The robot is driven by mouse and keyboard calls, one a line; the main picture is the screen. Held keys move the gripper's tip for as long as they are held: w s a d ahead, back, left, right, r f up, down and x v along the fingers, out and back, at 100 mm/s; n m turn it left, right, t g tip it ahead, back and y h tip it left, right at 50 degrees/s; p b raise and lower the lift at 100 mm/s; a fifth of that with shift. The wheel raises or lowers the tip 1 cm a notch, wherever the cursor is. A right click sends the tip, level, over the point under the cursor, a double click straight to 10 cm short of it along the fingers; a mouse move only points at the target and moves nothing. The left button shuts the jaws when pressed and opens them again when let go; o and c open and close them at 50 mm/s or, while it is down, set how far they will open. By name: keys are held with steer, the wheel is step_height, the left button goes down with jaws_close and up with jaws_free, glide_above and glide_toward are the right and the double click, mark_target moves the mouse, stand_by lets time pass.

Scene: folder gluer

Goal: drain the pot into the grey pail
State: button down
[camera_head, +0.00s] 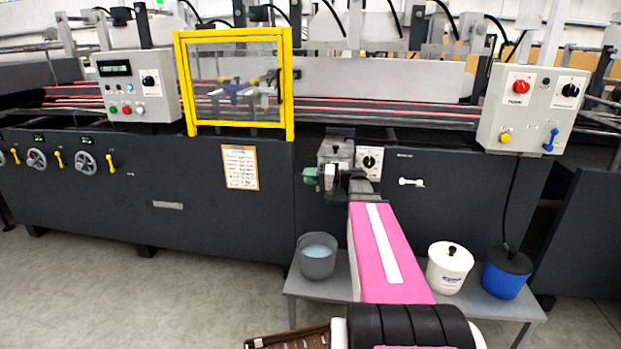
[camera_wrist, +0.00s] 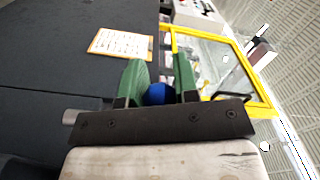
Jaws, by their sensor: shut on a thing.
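The grey pail (camera_head: 317,267) stands on the low bench at the left of my arm, with a pale bluish surface inside. A grey lidded box (camera_head: 336,152), which looks like the pot, is on the machine front above it, partly hidden by my wrist. My gripper (camera_head: 312,177) is just in front of this box, its green fingers pointing left. In the wrist view, my gripper (camera_wrist: 159,75) is shut on a round blue knob (camera_wrist: 157,94) between the green fingers. What the knob joins to is hidden. I see no stream falling into the pail.
A white lidded pot (camera_head: 450,270) and a blue pail with a black lid (camera_head: 505,276) stand on the bench (camera_head: 300,284) at the right of my arm. A dial box (camera_head: 369,162) is beside my wrist. The yellow-framed guard (camera_head: 187,95) is up left. Floor at left is clear.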

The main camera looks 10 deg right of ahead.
steer(key=shift+w+a+m+t+h, duration=0.3)
steer(key=shift+m+t+h, duration=0.25)
steer(key=shift+t, duration=0.3)
steer(key=shift+w+a+m+t+h, duration=0.15)
steer(key=shift+w+m+t+h, duration=0.2)
steer(key=shift+m+t, duration=0.4)
steer(key=c, duration=0.9)
jaws_free()
steer(key=shift+s, duration=0.1)
steer(key=v, duration=1)
steer(key=shift+s+d, duration=0.2)
steer(key=shift+d, duration=0.15)
steer(key=shift+c, duration=0.2)
